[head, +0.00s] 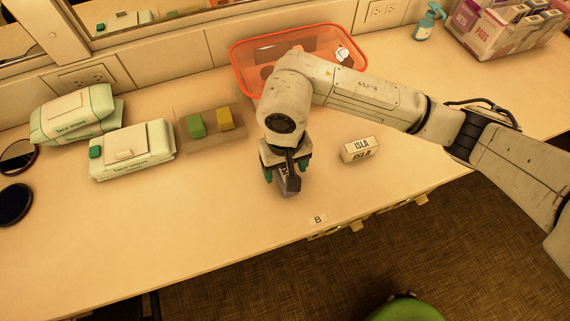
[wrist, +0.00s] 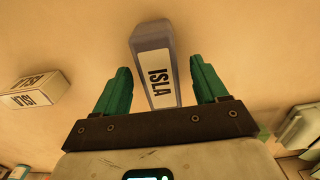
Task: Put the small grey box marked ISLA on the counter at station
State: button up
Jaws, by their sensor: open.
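A small grey box marked ISLA (wrist: 153,45) stands or lies on the counter between my gripper's two green fingers in the wrist view. In the head view only a bit of it (head: 285,189) shows under my gripper (head: 286,172). My gripper is open, with a gap on each side of the box; it also shows in the wrist view (wrist: 160,72). A second, cream-white box marked ISLA (head: 358,149) lies to the right on the counter in the head view and at the left in the wrist view (wrist: 30,92). The counter (head: 220,220) carries a B label (head: 318,220) at its front edge.
An orange-red bin (head: 243,62) stands behind my arm. A tray (head: 190,142) with a green and a yellow block, wipe packs (head: 133,158) and dark round discs (head: 15,203) are to the left. A teal bottle (head: 426,24) and cartons (head: 490,30) are back right. The front left counter is clear.

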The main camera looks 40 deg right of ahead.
aim_at(285, 169)
notch_tip(285, 169, up, 12)
dwell(0.4)
jog(key=shift+s+f, duration=0.1)
